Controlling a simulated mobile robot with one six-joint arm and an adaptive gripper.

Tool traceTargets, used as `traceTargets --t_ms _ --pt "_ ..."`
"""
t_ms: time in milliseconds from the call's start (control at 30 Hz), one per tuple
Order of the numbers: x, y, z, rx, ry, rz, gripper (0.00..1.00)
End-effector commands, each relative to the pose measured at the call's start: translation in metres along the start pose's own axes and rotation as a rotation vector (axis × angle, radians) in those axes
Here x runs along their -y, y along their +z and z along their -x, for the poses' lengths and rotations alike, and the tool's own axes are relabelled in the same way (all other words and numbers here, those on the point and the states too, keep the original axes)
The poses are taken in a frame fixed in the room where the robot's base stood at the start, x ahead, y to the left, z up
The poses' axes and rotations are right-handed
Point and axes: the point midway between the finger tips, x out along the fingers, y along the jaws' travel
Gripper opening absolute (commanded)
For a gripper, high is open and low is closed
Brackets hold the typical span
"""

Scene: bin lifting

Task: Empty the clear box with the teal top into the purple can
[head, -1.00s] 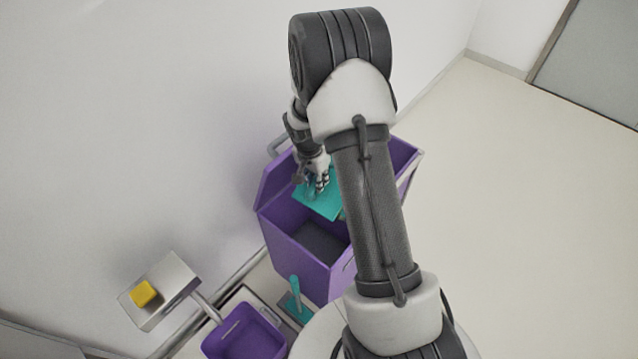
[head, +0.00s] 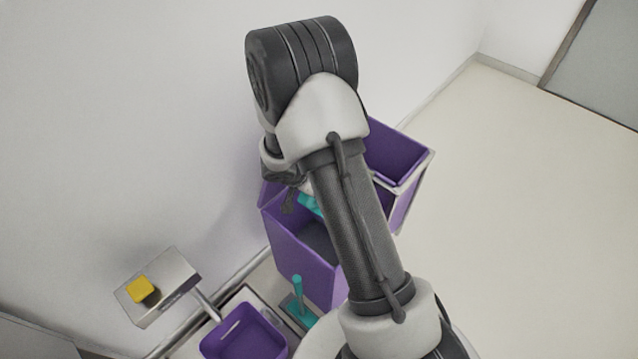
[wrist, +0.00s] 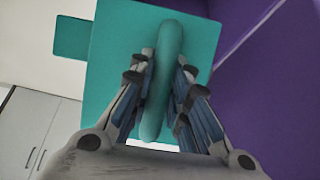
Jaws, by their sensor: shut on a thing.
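The purple can (head: 291,252) stands open near the wall in the head view, with a dark inside. The teal top (head: 309,205) shows as a small patch over its opening, mostly behind my arm. In the wrist view the teal top (wrist: 108,75) fills the middle, with a rounded teal handle (wrist: 165,50) along it. My gripper (wrist: 163,80) is shut on this handle, one finger set on each side. In the head view my gripper is mostly hidden by my arm. The clear walls of the box and its contents cannot be made out.
Another purple compartment (head: 395,150) with a pale rim lies behind my arm. Open floor lies to the right.

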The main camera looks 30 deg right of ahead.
Motion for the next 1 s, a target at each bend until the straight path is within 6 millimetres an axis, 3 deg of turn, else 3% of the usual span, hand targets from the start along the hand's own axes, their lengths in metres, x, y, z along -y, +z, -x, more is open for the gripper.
traceTargets --t_ms 500,1000 --pt "0.009 0.031 -0.017 -0.26 -0.008 -0.004 0.0" --pt "0.01 0.033 -0.018 -0.292 -0.012 -0.009 0.0"
